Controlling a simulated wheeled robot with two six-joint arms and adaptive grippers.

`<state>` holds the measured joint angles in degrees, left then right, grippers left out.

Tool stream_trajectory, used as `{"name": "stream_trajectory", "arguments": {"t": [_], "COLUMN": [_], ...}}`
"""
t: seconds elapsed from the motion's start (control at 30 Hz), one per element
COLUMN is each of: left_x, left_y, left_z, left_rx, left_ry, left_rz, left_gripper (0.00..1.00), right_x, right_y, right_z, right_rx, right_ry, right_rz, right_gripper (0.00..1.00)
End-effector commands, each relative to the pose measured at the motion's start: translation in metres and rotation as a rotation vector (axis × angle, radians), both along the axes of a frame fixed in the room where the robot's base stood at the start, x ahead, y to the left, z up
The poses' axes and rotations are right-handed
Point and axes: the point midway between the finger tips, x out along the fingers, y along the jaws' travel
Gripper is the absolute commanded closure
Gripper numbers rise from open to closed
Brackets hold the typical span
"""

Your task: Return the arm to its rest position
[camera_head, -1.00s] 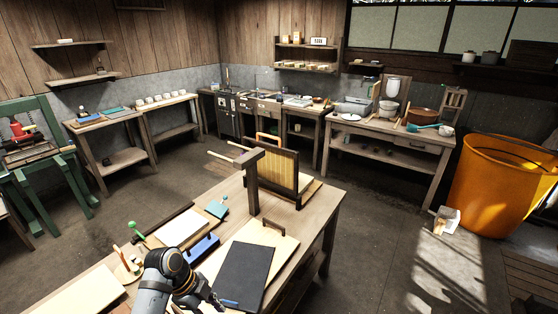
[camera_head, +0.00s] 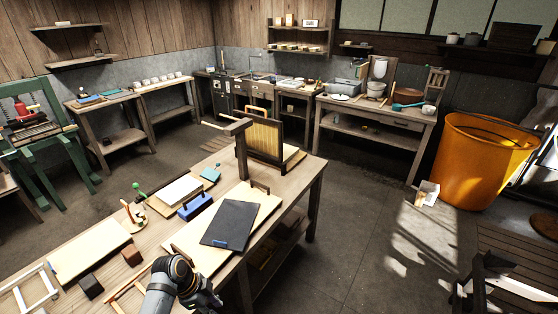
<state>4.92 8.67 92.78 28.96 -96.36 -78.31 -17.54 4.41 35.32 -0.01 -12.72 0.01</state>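My one visible arm, which I take to be the left, rises from the bottom edge in the head view over the near side of the workbench (camera_head: 150,225). Its gripper (camera_head: 208,303) is at the bottom edge, partly cut off, and I cannot tell if its fingers are open or shut. No held object shows. The mould, a slatted screen in a dark frame (camera_head: 265,137), stands upright at the far end of the bench beside a wooden post with pegs (camera_head: 241,150).
On the bench are a dark slate on a pale board (camera_head: 231,223), a blue block (camera_head: 195,206), a green-knobbed stand (camera_head: 137,205) and dark blocks (camera_head: 90,286). An orange tub (camera_head: 480,165) stands on the right. A black-and-white frame (camera_head: 500,285) is at lower right. The middle floor is clear.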

Motion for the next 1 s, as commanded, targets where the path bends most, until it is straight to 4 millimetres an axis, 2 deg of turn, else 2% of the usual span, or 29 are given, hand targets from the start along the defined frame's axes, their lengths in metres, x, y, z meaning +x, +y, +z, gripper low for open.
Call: {"name": "stream_trajectory", "arguments": {"t": [0.03,0.1,0.2,0.27,0.37,0.47,0.5,0.57,0.6,0.7,0.8,0.9,1.0], "left_x": [-0.004,-0.008,-0.019,-0.029,-0.057,-0.105,-0.13,-0.169,-0.197,-0.261,-0.31,-0.338,-0.347], "left_y": [0.003,0.008,0.017,0.023,0.038,0.056,0.063,0.073,0.078,0.087,0.089,0.089,0.089], "left_z": [-0.02,-0.045,-0.086,-0.114,-0.171,-0.238,-0.264,-0.299,-0.318,-0.353,-0.371,-0.378,-0.379], "left_rx": [0.009,0.027,0.058,0.083,0.135,0.201,0.227,0.261,0.278,0.3,0.296,0.287,0.28], "left_ry": [0.021,0.042,0.074,0.091,0.126,0.149,0.152,0.153,0.149,0.138,0.13,0.125,0.123], "left_rz": [0.058,0.149,0.291,0.385,0.569,0.786,0.874,0.997,1.069,1.217,1.316,1.372,1.394], "left_gripper": [0.7,0.7,0.7,0.7,0.7,0.7,0.7,0.7,0.7,0.7,0.7,0.7,0.7], "right_x": [0.009,0.019,0.027,0.025,0.016,0.001,-0.003,-0.004,-0.004,0.001,0.007,0.008,0.008], "right_y": [0.004,0.007,0.006,0.005,0.0,-0.003,-0.004,-0.005,-0.005,-0.005,-0.004,-0.004,-0.004], "right_z": [-0.002,-0.004,-0.006,-0.009,-0.014,-0.021,-0.024,-0.028,-0.03,-0.034,-0.036,-0.037,-0.038], "right_rx": [0.004,0.008,0.008,0.006,0.001,-0.004,-0.005,-0.005,-0.005,-0.005,-0.005,-0.005,-0.005], "right_ry": [-0.013,-0.029,-0.04,-0.038,-0.024,-0.003,0.003,0.006,0.005,-0.002,-0.011,-0.014,-0.014], "right_rz": [-0.001,-0.001,-0.001,-0.001,0.001,0.002,0.001,0.002,0.002,0.002,0.002,0.003,0.003], "right_gripper": [0.48,0.48,0.48,0.48,0.48,0.48,0.48,0.48,0.48,0.48,0.48,0.48,0.48]}}
